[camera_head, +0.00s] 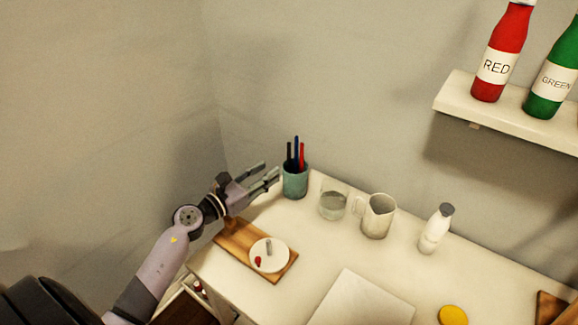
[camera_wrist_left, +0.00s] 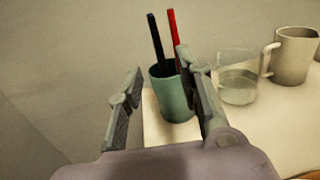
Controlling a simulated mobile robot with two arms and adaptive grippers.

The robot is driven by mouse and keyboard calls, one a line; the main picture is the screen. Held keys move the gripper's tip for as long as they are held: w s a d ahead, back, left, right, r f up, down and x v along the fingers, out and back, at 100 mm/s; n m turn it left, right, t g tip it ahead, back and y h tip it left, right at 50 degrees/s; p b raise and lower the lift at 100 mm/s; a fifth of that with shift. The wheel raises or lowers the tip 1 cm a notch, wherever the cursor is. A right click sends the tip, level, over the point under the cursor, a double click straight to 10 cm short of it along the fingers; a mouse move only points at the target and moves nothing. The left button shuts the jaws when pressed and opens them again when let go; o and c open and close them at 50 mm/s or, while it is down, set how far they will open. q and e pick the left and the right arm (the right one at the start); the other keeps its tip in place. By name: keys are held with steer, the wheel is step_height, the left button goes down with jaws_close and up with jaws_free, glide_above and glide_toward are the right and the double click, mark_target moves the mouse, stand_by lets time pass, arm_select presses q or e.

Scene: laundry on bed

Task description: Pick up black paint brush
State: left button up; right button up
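The black paint brush (camera_head: 289,152) stands upright in a teal cup (camera_head: 295,184) at the table's back left corner, beside a blue one (camera_head: 296,148) and a red one (camera_head: 303,155). In the left wrist view, a dark brush (camera_wrist_left: 156,42) and a red one (camera_wrist_left: 174,42) rise from the cup (camera_wrist_left: 170,95); I cannot tell there whether the dark one is black or blue. My left gripper (camera_head: 269,171) is open and empty, just left of the cup. In its wrist view, the fingers (camera_wrist_left: 158,70) stand apart with the cup beyond them. My right gripper is not in view.
A glass beaker (camera_head: 333,205) and a grey pitcher (camera_head: 377,216) stand right of the cup. A white bottle (camera_head: 436,229) is farther right. A wooden board (camera_head: 229,238) with a small white plate (camera_head: 262,262) lies below my left gripper. A wall shelf (camera_head: 510,118) holds paint bottles.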

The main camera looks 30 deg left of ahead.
mark_target(288, 158)
arm_select(q)
steer(key=p+x, duration=0.1)
steer(key=x, duration=0.7)
steer(key=shift+w+f, duration=0.15)
steer(key=shift+w, duration=0.1)
steer(key=shift+s, duration=0.1)
steer(key=shift+c, duration=0.5)
jaws_close()
